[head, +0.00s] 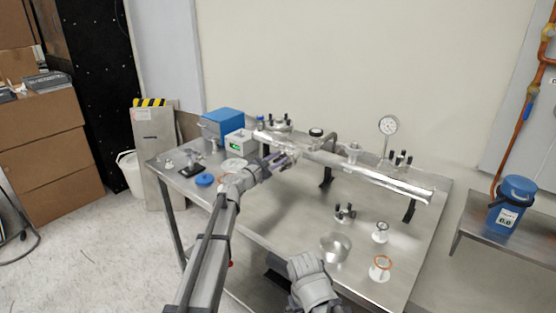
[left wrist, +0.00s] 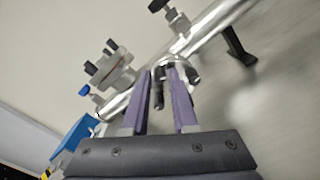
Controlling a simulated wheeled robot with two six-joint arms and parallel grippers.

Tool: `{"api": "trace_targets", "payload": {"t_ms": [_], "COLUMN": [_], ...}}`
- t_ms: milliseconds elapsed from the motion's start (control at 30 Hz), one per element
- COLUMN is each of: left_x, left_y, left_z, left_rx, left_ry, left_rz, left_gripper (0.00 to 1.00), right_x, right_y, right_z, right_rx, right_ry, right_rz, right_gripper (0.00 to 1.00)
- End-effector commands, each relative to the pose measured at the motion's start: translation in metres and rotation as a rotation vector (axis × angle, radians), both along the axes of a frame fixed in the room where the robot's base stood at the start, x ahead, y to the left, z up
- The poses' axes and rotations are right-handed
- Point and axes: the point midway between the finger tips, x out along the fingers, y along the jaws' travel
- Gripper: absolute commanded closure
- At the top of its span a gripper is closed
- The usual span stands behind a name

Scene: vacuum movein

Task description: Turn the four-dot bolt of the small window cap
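A long silver vacuum tube (head: 370,178) lies across the table, with several fittings on it. My left gripper (head: 285,158) is at the tube's left part. In the left wrist view its two purple fingers (left wrist: 164,90) stand apart, on either side of a dark bolt knob (left wrist: 158,92) at a small fitting on the tube (left wrist: 205,40). A second dark knob (left wrist: 193,76) is beside the right finger. I cannot tell whether the fingers touch the knob. Dots on the bolts are too small to see. My right arm shows at the bottom of the head view; its gripper cannot be made out.
A larger clamped cap (head: 279,124) is left on the tube, also in the left wrist view (left wrist: 108,68). A dial gauge (head: 388,125) stands behind the tube.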

Motion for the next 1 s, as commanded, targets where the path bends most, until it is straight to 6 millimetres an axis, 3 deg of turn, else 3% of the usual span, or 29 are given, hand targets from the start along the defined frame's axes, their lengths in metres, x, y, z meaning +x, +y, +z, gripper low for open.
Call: {"api": "trace_targets", "payload": {"t_ms": [167, 567, 1000], "left_x": [0.000, -0.006, -0.058], "left_y": [0.000, 0.004, 0.040], "left_z": [0.000, 0.000, 0.000], "left_rx": [0.000, 0.000, 0.000], "left_ry": [0.000, 0.000, 0.000], "left_rz": [0.000, 0.000, 0.001], "left_gripper": [0.52, 0.52, 0.52], "right_x": [0.000, 0.000, 0.000], "right_y": [0.000, 0.000, 0.000], "right_z": [0.000, 0.000, 0.000], "right_rx": [0.000, 0.000, 0.000], "right_ry": [0.000, 0.000, 0.000], "right_rz": [0.000, 0.000, 0.000], "right_gripper": [0.00, 0.00, 0.00]}}
